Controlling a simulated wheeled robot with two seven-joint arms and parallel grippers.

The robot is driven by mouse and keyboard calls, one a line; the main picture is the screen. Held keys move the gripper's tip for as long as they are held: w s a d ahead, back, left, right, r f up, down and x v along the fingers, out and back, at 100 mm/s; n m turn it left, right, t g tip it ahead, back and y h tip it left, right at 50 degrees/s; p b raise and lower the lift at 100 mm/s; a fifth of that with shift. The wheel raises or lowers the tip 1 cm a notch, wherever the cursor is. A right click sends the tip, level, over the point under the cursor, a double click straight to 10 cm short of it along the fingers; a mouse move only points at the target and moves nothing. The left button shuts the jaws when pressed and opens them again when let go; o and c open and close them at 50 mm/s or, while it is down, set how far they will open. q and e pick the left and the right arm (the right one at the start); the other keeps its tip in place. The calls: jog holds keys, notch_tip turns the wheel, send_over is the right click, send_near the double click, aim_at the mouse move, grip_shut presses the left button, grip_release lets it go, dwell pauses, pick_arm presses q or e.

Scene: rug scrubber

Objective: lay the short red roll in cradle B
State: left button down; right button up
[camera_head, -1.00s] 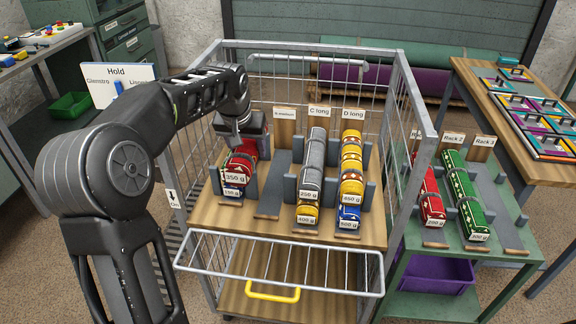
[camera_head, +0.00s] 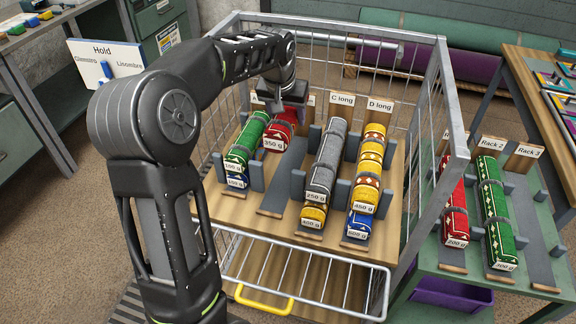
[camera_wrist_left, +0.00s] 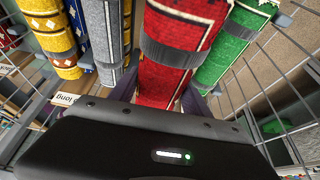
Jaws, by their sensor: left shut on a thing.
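The short red roll (camera_head: 282,133), labelled 350 g, is in my left gripper (camera_head: 281,106), which is shut on it. It also fills the middle of the left wrist view (camera_wrist_left: 172,70). The roll is at the back of the shelf, just right of a green roll (camera_head: 247,140). Cradle B, whose sign is hidden behind my arm, appears to be the empty grey slot (camera_head: 285,172) between the green roll's cradle and C long. Whether the red roll touches anything below cannot be told. My right gripper is out of view.
Wire cart walls (camera_head: 433,110) enclose the shelf. A green rack table (camera_head: 520,240) stands right.

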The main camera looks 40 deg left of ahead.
pick_arm(q)
send_over(289, 168)
jog(key=s, duration=0.1)
jog(key=f, duration=1.2)
jog(key=shift+s+d+f, duration=0.1)
jog(key=shift+d, duration=0.1)
jog(key=shift+f, duration=2.25)
jog(key=shift+f+b, duration=0.2)
jog(key=shift+b, duration=0.15)
jog(key=shift+c, duration=2.4)
grip_release()
jog(key=shift+r, duration=0.1)
